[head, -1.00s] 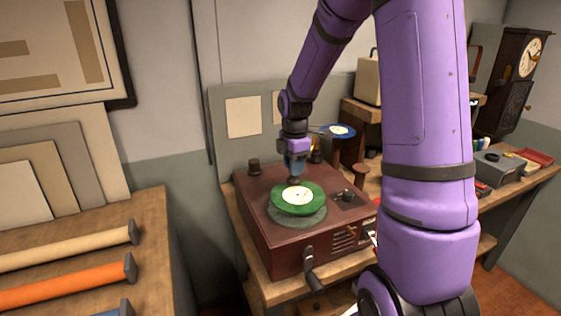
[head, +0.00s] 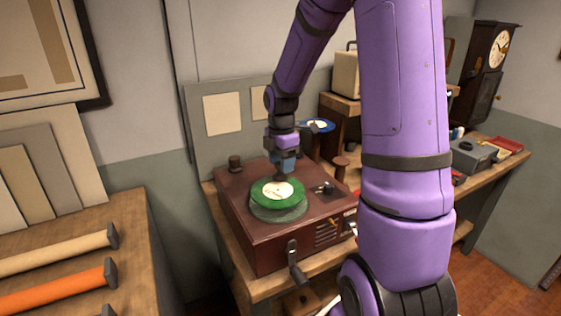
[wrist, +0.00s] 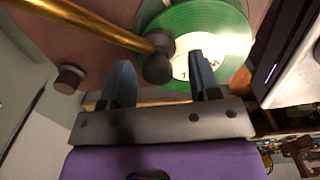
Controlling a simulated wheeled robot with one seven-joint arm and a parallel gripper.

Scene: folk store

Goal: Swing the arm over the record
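The green record (head: 264,196) with a pale label lies on the turntable of the red-brown record player (head: 250,247). It also shows in the wrist view (wrist: 237,30). The player's brass arm (wrist: 104,23) comes in from the upper left in the wrist view and ends in a dark round head (wrist: 158,64). That head appears over the record's edge and label, between my fingers. Contact with the record cannot be told. My gripper (head: 283,168) is over the back of the record; in the wrist view its two blue-grey fingers (wrist: 162,82) stand apart, with gaps beside the head.
A crank (head: 293,262) sticks out at the player's front. A blue record (head: 317,125) lies behind, to the right. A wooden table with rolls (head: 55,250) stands at the left. A grey box (head: 473,158) and a clock (head: 488,65) are at the right.

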